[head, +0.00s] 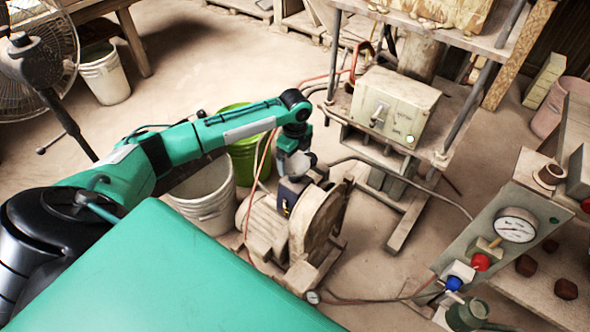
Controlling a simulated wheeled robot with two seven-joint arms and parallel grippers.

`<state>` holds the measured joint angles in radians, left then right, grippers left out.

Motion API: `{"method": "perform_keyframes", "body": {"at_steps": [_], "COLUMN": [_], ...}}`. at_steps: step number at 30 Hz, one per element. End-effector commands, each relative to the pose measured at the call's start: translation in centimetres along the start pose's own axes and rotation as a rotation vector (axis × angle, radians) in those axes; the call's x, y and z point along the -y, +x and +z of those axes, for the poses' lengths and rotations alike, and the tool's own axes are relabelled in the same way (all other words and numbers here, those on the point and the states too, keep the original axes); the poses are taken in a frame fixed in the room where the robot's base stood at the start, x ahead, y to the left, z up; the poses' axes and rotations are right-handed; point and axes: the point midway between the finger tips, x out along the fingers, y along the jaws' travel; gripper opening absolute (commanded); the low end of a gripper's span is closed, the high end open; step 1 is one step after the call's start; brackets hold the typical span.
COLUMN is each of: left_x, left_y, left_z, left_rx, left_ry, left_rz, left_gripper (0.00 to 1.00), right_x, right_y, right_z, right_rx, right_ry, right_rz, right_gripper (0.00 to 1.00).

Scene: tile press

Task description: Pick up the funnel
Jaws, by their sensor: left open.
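I cannot clearly make out a funnel in the head view. My left arm reaches in from the left, and its gripper (291,197) points down over the motor and belt-guard unit (318,222) in the middle. The gripper is open, and nothing shows held in it. The fingertips are small and partly lost against the machine behind. A small brown cup-shaped piece (549,176) sits on top of the gauge panel at the right; I cannot tell whether it is a funnel. My right gripper is not in view.
A white bucket (205,200) and a green bucket (248,155) stand beside the motor unit. A metal rack carries a control box (388,108). A gauge panel (490,242) with red and blue knobs stands right. Hoses cross the floor. Open floor (235,60) lies behind my arm.

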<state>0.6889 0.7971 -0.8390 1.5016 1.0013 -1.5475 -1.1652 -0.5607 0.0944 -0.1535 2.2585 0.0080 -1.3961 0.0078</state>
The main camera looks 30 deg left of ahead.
Motion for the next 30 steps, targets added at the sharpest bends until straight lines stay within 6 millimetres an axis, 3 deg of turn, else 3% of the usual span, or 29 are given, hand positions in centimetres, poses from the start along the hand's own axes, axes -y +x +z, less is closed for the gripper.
{"method": "perform_keyframes", "body": {"at_steps": [4, 11, 18, 30], "left_x": [-0.1, 0.0, 0.0, 0.0], "left_y": [2.2, 2.5, 2.4, 1.9], "left_z": [0.0, 0.0, 0.0, 0.0], "left_rx": [0.0, 0.001, 0.001, 0.001], "left_ry": [-0.001, 0.0, -0.001, -0.001], "left_rz": [0.001, 0.0, 0.0, -0.002], "left_gripper": [1.0, 1.0, 0.57, 0.54], "right_x": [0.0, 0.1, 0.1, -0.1], "right_y": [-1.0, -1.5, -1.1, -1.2], "right_z": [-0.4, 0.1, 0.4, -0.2], "right_rx": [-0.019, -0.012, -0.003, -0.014], "right_ry": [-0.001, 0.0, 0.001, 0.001], "right_rz": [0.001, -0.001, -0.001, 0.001], "right_gripper": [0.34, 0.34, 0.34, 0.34]}}
